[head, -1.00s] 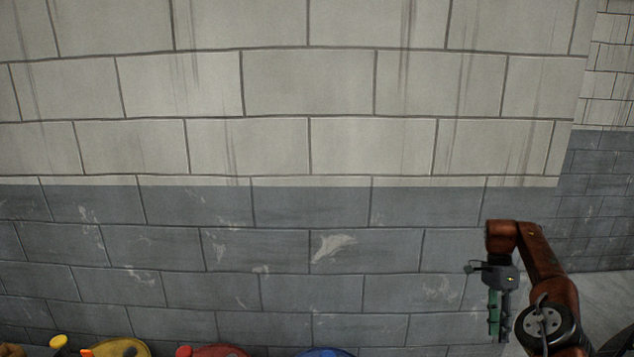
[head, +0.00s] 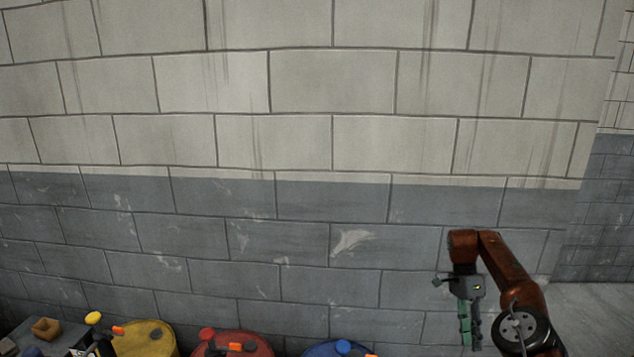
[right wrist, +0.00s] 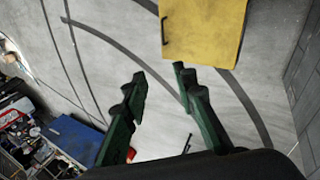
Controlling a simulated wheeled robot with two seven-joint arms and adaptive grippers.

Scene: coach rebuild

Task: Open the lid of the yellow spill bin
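A flat yellow panel (right wrist: 203,28) with a dark bar handle shows at the top of the right wrist view, above the grey floor. It may be the lid of the yellow spill bin; its sides are hidden or out of frame. My right gripper (right wrist: 162,78) is open and empty, its green fingers apart, with the panel beyond and to the right of the fingertips. In the head view my right gripper (head: 470,335) hangs downward at the lower right, in front of the grey wall. My left gripper is not in view.
In the head view round yellow (head: 146,341), red (head: 232,346) and blue (head: 325,350) tops line the wall's foot. A dark surface with a small brown box (head: 45,329) lies left of them. In the right wrist view, a blue thing (right wrist: 75,139) and clutter sit lower left.

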